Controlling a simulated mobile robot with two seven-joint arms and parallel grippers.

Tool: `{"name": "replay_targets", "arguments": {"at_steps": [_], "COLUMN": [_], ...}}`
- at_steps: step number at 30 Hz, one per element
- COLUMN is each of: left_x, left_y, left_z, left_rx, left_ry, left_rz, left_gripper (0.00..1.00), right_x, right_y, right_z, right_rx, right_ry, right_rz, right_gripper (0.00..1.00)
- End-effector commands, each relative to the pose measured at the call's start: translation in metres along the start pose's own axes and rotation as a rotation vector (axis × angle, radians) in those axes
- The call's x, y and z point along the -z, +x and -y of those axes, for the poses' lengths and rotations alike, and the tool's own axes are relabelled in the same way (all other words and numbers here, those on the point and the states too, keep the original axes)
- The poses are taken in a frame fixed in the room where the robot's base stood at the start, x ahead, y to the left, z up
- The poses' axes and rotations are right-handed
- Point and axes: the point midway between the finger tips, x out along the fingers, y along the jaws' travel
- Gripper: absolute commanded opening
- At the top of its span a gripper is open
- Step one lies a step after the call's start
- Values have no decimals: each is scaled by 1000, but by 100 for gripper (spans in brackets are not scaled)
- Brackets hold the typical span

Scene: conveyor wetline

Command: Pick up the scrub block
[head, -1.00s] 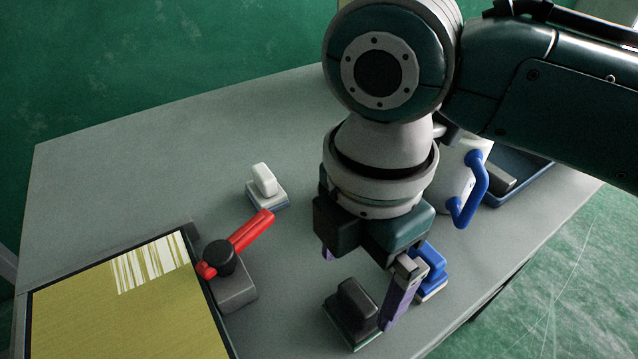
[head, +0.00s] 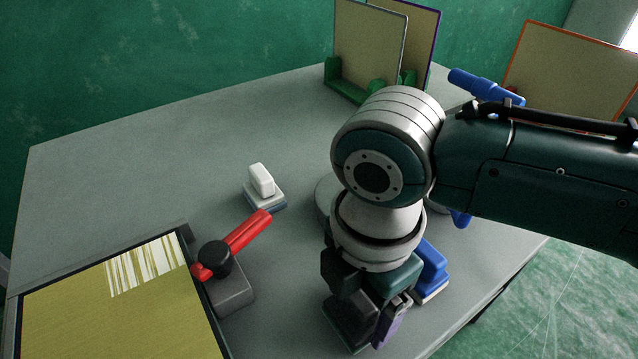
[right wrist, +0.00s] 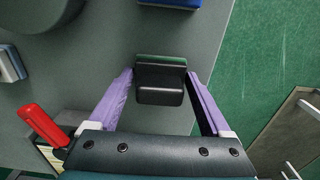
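A dark block (head: 345,323) with a black handle and a green base, apparently the scrub block, lies on the grey table near the front edge. In the right wrist view the block (right wrist: 160,80) sits between the two purple fingers, with a gap on both sides. My right gripper (head: 372,312) is low over it, pointing down and open. In the head view the gripper hides part of the block. My left gripper is not in view.
A blue block (head: 432,266) stands close by on the right, and a white-handled block (head: 262,182) farther back. A red-lever clamp (head: 238,240) sits by a framed yellow screen (head: 120,310). A green rack (head: 350,82) holds panels at the back. The table's left rear is clear.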

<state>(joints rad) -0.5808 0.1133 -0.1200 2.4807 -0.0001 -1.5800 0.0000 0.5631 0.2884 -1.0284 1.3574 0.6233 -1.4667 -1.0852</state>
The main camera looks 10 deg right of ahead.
Motion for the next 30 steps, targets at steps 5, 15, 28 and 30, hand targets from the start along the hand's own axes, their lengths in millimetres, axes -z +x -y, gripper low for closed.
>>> {"name": "replay_targets", "arguments": {"at_steps": [5,15,28,30], "left_x": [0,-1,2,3], "left_y": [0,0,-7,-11], "left_z": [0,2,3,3], "left_rx": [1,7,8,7], "left_ry": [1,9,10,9], "left_rz": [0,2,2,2], "left_gripper": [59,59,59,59], "right_x": [0,0,0,0], "right_y": [0,0,-21,-35], "right_z": [0,0,-1,-1], "right_rx": [0,-1,-4,-4], "right_ry": [0,0,0,0], "right_rz": [0,0,-1,-1], "right_gripper": [55,17,11,11]}}
